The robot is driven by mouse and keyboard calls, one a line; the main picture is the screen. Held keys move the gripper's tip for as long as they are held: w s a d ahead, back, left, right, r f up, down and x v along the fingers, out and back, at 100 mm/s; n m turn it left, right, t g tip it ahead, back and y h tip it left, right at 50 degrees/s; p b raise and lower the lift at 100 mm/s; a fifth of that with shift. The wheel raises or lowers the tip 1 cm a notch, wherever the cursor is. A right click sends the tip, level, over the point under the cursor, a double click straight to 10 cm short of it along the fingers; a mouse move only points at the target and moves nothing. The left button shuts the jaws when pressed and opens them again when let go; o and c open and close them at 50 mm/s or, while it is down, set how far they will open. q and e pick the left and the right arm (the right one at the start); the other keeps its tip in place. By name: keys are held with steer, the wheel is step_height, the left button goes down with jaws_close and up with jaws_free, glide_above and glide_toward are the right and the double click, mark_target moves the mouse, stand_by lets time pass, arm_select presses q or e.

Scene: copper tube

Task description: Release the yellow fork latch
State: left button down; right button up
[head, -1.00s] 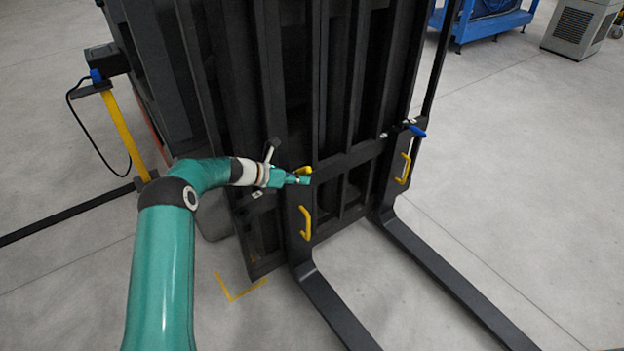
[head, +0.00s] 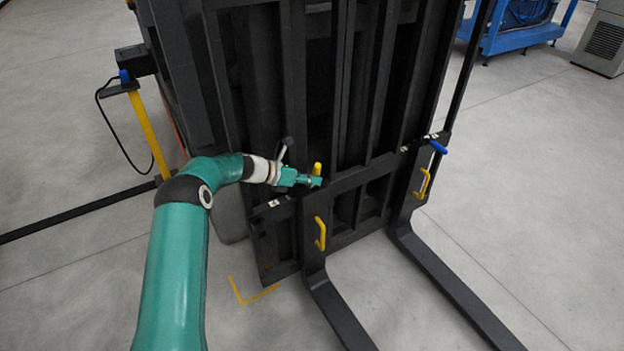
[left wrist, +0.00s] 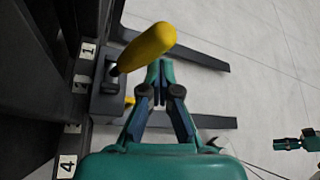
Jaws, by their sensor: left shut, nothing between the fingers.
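The yellow fork latch (head: 317,169) stands up at the top of the nearer fork's hanger on the black carriage. In the left wrist view the latch (left wrist: 148,48) is a rounded yellow handle on a dark stem, tilted up to the right. My left gripper (head: 316,182) is shut and empty. Its closed tips lie close beside the latch handle; I cannot tell whether they touch. The tips also show in the left wrist view (left wrist: 160,68). A teal gripper, seemingly my right one (left wrist: 282,144), shows small at the right edge there, its jaws unclear.
A blue latch (head: 438,147) is on the other fork's hanger. Yellow handles (head: 321,233) and (head: 424,184) stick out from the fork fronts. The two forks (head: 338,315) reach forward over open floor. Number labels (left wrist: 88,51) mark the carriage bar.

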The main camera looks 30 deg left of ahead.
arm_select(q)
steer(key=shift+d, duration=0.1)
steer(key=shift+r, duration=0.1)
step_height(320, 180, up, 10)
stand_by(0.6)
steer(key=shift+w, duration=0.1)
